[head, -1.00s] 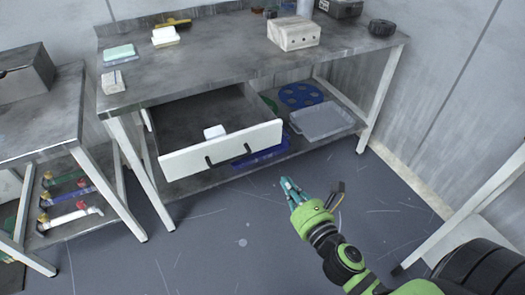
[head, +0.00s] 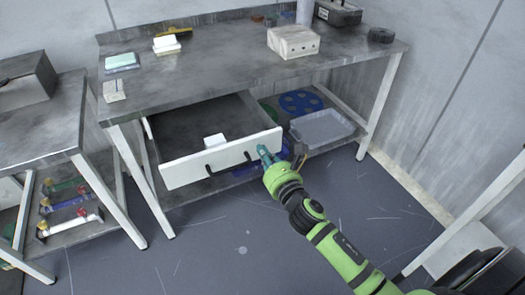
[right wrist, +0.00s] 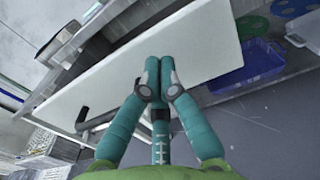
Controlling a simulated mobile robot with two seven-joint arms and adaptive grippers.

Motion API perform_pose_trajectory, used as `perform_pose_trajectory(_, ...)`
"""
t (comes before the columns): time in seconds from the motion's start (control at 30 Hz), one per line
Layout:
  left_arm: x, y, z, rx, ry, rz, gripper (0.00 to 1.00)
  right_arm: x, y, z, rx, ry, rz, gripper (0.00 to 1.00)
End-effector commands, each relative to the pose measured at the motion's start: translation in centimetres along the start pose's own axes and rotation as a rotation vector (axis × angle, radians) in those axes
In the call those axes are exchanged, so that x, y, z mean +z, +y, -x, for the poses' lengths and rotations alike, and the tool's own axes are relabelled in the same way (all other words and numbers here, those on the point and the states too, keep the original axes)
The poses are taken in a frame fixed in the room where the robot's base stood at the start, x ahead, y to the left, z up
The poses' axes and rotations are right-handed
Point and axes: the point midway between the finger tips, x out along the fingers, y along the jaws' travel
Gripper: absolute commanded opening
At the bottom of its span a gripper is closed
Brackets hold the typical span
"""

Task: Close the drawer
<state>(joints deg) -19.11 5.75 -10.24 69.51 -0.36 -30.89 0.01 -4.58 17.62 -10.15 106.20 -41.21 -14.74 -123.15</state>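The drawer (head: 185,120) hangs pulled out under the long grey workbench, its inside showing. Its white front (head: 187,173) bears a dark handle (head: 228,161). My right gripper (head: 265,151) is at the right end of the front, to the right of the handle. In the right wrist view its teal fingertips (right wrist: 162,67) are together with nothing between them. They overlap the white front (right wrist: 100,82) there, and the dark handle (right wrist: 88,120) lies to their left. I cannot tell whether the fingertips touch the front. My left gripper is not in view.
A small white block (head: 214,140) lies inside the drawer. A grey tray (head: 322,129) and blue disc (head: 301,103) are on the lower shelf to the right. A white box (head: 293,42) stands on the benchtop (head: 215,65). The floor (head: 225,245) in front is clear.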

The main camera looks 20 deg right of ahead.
Motion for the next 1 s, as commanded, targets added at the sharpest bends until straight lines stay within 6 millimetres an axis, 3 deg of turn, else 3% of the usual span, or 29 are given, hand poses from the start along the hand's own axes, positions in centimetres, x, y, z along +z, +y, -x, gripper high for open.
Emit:
perform_pose_trajectory(0.63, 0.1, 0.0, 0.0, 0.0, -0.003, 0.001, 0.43, 0.0, 0.0, -1.4, 0.0, -0.001, 0.0, 0.0)
perform_pose_trajectory(0.77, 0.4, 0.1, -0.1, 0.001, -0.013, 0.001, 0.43, 0.1, 0.0, -3.0, 0.001, -0.003, 0.001, 0.0)
perform_pose_trajectory(1.0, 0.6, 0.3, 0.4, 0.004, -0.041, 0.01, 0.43, 0.1, 0.0, -8.2, 0.0, -0.004, 0.002, 0.0)
